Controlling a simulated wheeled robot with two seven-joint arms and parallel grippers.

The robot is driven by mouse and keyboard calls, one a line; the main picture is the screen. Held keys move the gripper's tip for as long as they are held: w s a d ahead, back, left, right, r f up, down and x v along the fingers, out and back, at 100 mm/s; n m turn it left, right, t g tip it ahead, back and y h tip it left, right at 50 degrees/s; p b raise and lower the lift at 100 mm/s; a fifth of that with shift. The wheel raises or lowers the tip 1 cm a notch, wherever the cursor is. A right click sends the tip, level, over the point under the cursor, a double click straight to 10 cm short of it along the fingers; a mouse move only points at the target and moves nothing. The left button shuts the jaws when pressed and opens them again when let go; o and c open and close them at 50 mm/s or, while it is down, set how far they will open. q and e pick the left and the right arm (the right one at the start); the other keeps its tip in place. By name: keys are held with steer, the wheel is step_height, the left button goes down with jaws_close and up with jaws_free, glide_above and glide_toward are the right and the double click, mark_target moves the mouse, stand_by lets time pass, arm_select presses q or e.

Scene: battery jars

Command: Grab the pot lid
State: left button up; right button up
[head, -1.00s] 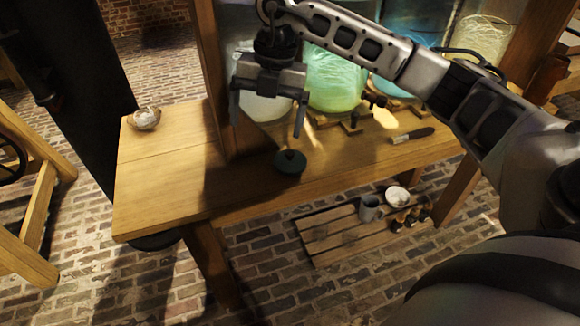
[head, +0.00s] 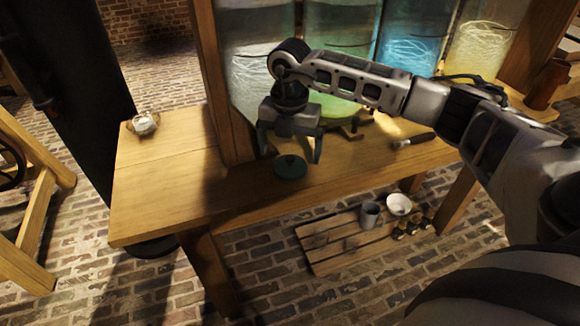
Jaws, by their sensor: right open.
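The pot lid is a small dark green round lid (head: 291,168) with a knob on top. It lies on the wooden table (head: 160,205) near its front edge. My right gripper (head: 291,156) comes in from the right and hangs above the lid, fingers pointing down. It is open and empty, with its two fingers apart on either side of the lid as seen from here. I cannot tell the exact height between fingertips and lid. My left gripper is not in view.
Large glass jars with green (head: 338,60), blue (head: 408,38) and yellow (head: 478,48) contents stand behind my arm. A brush (head: 414,140) lies to the right. A small bowl (head: 144,124) sits at the left. A low pallet (head: 340,236) holds a mug and a white bowl.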

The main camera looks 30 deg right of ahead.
mark_target(290, 159)
step_height(290, 159, down, 4)
steer(key=shift+f, duration=0.1)
steer(key=c, duration=1.1)
steer(key=shift+c, duration=0.2)
